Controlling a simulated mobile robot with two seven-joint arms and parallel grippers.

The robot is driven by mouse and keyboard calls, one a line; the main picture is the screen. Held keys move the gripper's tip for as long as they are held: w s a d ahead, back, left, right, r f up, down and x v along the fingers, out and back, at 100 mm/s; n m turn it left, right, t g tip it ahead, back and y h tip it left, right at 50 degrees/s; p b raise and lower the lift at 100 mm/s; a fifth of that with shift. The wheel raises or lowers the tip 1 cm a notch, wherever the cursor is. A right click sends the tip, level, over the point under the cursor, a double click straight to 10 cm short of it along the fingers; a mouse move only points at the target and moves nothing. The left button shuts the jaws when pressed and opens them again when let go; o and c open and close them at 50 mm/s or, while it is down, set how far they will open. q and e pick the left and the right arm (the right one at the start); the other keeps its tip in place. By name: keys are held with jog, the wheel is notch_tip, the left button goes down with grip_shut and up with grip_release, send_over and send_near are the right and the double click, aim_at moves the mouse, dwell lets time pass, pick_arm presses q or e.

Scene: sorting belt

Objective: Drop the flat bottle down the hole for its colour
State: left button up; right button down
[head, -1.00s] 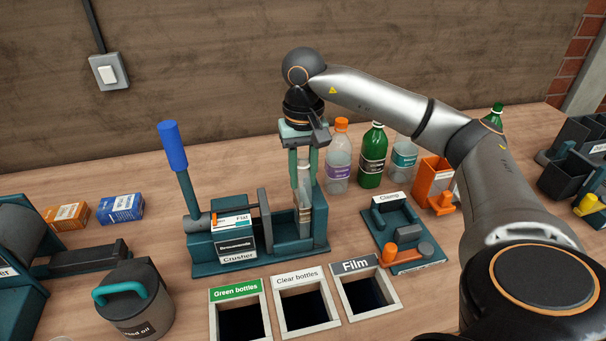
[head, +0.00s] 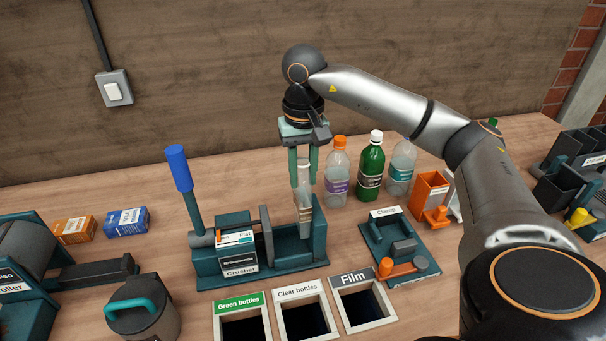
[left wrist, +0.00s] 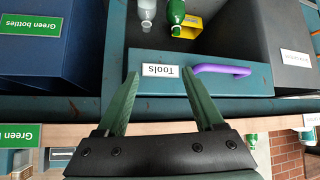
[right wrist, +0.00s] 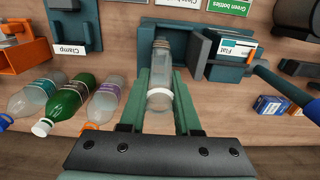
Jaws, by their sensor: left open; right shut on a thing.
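My right gripper (head: 303,170) is shut on a clear flat bottle (head: 304,200), held upright with its lower end at the crusher's (head: 225,283) open chamber. The bottle shows between the fingers in the right wrist view (right wrist: 160,75), with a white ring at its near end. Three square holes sit in front of the crusher: green bottles (head: 215,330), clear bottles (head: 281,325) and film (head: 342,315). My left gripper (left wrist: 160,85) is open and empty, above a drawer labelled Tools (left wrist: 150,72); it is outside the head view.
The blue-handled crusher lever (head: 179,168) stands up left of the bottle. Several upright bottles, one of them green (head: 371,165), stand behind to the right. A clamp (head: 395,245) lies right of the crusher.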

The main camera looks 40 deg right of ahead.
aim_at(303, 155)
jog(key=shift+r+p, duration=0.6)
jog(key=shift+r, duration=0.45)
notch_tip(303, 155, up, 3)
jog(key=p, duration=0.2)
jog(key=shift+p, duration=0.3)
jog(key=shift+r, duration=1.5)
